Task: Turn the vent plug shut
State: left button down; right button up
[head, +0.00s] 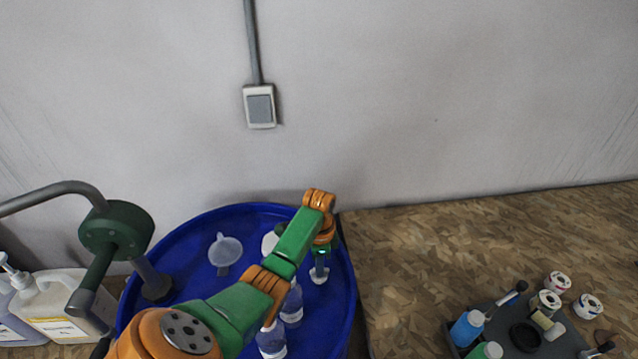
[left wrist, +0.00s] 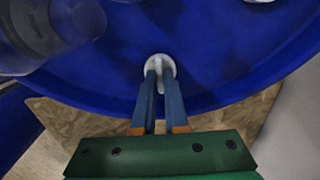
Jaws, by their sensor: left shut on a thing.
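The vent plug (head: 319,277) is a small white round cap on the blue drum top (head: 190,235), near its right side. In the left wrist view the white plug (left wrist: 160,63) sits on the blue surface near the rim. My left gripper (head: 321,268) points down at the plug. In the left wrist view its two blue-grey fingers (left wrist: 162,75) are shut on the plug's raised middle grip, which they partly hide. My right gripper is not in view.
Clear bottles (head: 271,340) and a funnel (head: 225,251) stand on the drum top. A green hand pump (head: 116,231) rises at its left. White jugs (head: 62,305) stand further left. A dark tray (head: 520,330) with bottles lies on the right.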

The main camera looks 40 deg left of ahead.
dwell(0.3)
pick_arm(q)
jog(key=c, duration=0.9)
grip_release()
jog(key=shift+c, duration=0.2)
notch_tip(320, 180, up, 7)
jog(key=shift+w+f, duration=0.1)
jog(key=shift+f, duration=0.05)
jog(key=shift+r, duration=0.25)
jog(key=shift+f, duration=0.1)
